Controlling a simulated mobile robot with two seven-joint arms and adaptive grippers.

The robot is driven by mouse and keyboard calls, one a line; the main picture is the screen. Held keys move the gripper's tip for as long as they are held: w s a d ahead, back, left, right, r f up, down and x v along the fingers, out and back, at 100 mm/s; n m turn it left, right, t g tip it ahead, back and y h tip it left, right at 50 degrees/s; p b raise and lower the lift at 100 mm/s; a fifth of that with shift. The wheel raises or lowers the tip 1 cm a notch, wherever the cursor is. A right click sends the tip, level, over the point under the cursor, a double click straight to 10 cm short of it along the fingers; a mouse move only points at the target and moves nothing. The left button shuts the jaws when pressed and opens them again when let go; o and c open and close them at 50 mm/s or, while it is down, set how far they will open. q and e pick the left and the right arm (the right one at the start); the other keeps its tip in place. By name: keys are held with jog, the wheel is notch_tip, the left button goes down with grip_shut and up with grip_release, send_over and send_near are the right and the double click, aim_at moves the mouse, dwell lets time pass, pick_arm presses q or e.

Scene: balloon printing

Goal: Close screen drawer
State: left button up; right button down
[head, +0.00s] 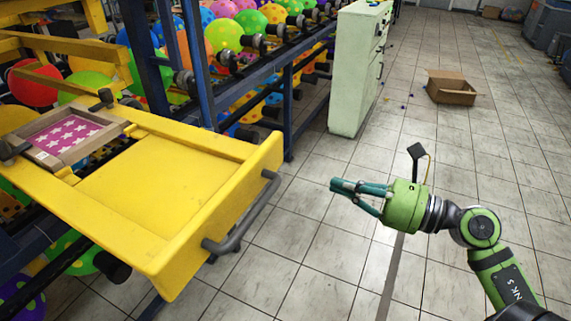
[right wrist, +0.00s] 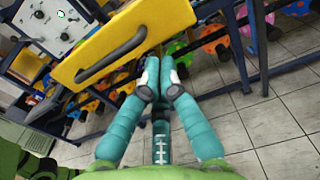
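The yellow screen drawer (head: 150,190) is pulled out from the rack, at the left of the head view. Its dark bar handle (head: 243,218) is on the near right face; the handle also shows in the right wrist view (right wrist: 112,55). A framed pink screen with white stars (head: 72,135) lies at the drawer's back. My right gripper (head: 335,184) is to the right of the handle, apart from it, and holds nothing. In the right wrist view its teal fingers meet at the tips (right wrist: 159,78). My left gripper is not in view.
The blue-framed rack (head: 195,65) with colorful dotted balloons stands behind the drawer. A pale green cabinet (head: 356,70) stands beyond it. An open cardboard box (head: 451,88) sits on the tiled floor. The floor around my right gripper is clear.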

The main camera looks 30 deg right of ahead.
aim_at(271, 164)
jog(key=p+x, duration=0.1)
jog(key=x, duration=0.2)
jog(key=p+x, duration=0.2)
jog(key=x, duration=0.2)
jog(key=p+x, duration=0.2)
jog(key=x, duration=0.1)
jog(key=shift+w+a+r, duration=0.15)
jog(key=shift+a+r, duration=0.05)
jog(key=shift+r, duration=0.05)
jog(key=shift+w+a+f, duration=0.25)
jog(key=shift+w+a, duration=0.15)
jog(key=shift+w, duration=0.05)
